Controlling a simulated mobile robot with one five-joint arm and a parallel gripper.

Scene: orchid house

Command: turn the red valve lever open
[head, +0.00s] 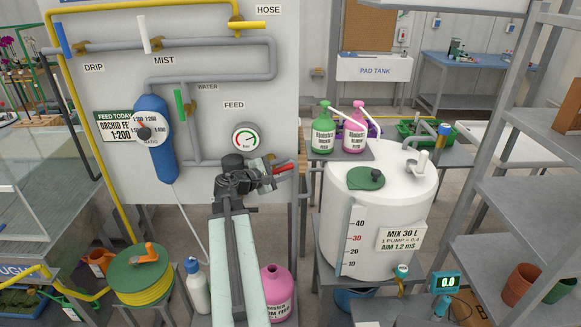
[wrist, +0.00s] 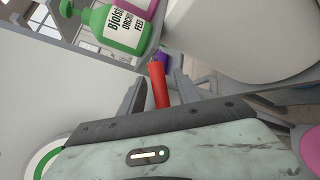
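The red valve lever (head: 284,168) shows in the head view below the FEED gauge, pointing right and slightly up from the panel's pipework. Its pivot is hidden behind my gripper (head: 266,178). In the wrist view the red lever (wrist: 158,84) stands nearly upright in the picture, between the two grey fingers of my gripper (wrist: 158,92). The fingers are apart, with a gap showing on both sides of the lever. The lower end of the lever is hidden behind the gripper body.
A blue lever (head: 62,40), white lever (head: 143,34), yellow lever (head: 247,24) and green lever (head: 179,104) sit on the same panel. The pressure gauge (head: 245,138) is just above my gripper. Green (head: 323,135) and pink bottles (head: 355,135) and the white tank (head: 376,215) stand to the right.

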